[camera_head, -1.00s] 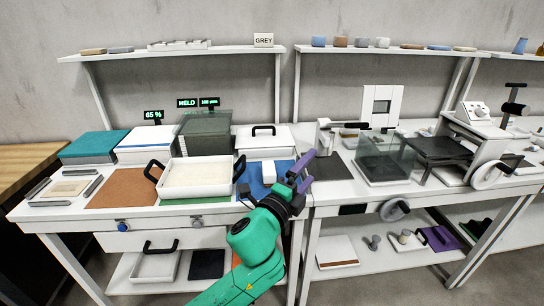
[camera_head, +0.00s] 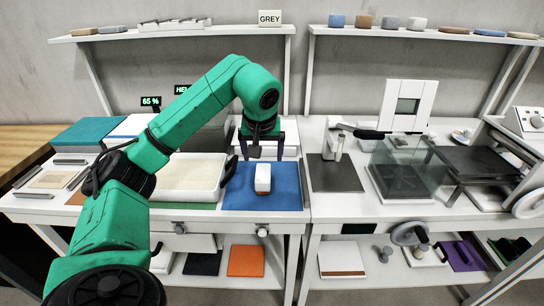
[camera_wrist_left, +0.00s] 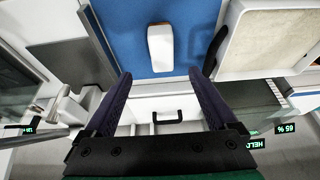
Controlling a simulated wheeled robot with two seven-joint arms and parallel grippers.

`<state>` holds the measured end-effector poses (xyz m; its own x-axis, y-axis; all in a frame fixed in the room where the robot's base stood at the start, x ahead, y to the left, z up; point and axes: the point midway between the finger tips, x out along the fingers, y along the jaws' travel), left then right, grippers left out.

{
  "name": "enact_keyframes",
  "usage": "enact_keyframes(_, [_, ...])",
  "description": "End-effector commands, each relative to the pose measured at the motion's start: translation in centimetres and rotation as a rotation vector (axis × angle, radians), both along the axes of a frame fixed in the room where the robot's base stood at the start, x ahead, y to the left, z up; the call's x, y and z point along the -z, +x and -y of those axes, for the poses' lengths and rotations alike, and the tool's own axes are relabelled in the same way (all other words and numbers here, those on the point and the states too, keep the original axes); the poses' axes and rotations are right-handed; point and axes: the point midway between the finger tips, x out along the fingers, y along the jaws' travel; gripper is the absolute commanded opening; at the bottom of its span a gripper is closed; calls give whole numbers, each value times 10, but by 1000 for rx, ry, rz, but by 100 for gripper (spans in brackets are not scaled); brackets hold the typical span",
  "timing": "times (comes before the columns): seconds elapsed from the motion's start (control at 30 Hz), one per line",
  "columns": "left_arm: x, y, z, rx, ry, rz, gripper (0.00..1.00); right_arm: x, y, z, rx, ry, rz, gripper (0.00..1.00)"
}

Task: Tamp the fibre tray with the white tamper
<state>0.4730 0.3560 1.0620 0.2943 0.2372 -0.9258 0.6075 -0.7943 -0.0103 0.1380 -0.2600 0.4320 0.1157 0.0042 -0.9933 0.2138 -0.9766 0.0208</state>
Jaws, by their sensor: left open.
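The white tamper (camera_head: 263,176), an upright white block with a brown underside, stands on the blue mat (camera_head: 233,195). It also shows in the left wrist view (camera_wrist_left: 160,47), just beyond the fingertips. The fibre tray (camera_head: 190,195) is a white tray of pale fibre with black handles, left of the blue mat; my left arm crosses in front of part of it. My left gripper (camera_head: 262,156) points down behind the tamper, fingers apart and empty. In the left wrist view its two dark purple fingers (camera_wrist_left: 160,76) are spread, with nothing between them. My right gripper is not in view.
A glass-sided box (camera_head: 402,170) and a dark mat (camera_head: 335,175) stand on the right-hand bench. A white box with a black handle shows behind the blue mat. A shelf (camera_head: 170,33) runs above. The blue mat is clear around the tamper.

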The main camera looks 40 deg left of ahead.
Motion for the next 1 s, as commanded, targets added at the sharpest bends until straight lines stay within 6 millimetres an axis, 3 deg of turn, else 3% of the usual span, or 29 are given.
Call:
enact_keyframes(0.23, [52, 15, -12, 1, -2, -6, 91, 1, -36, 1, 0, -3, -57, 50])
enact_keyframes(0.37, [81, 25, -19, 1, -4, -4, 91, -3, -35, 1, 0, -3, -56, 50])
enact_keyframes(0.5, [108, 34, -25, 3, -6, -1, 91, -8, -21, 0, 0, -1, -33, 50])
enact_keyframes(0.7, [127, 40, -30, 3, -5, 1, 91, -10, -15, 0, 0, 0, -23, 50])
enact_keyframes(0.9, [128, 41, -30, 3, -5, 2, 91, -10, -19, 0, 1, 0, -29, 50])
enact_keyframes(0.93, [128, 41, -30, 3, -5, 2, 87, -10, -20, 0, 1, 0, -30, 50])
enact_keyframes(1.0, [127, 40, -30, 3, -5, 2, 61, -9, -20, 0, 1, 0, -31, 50])
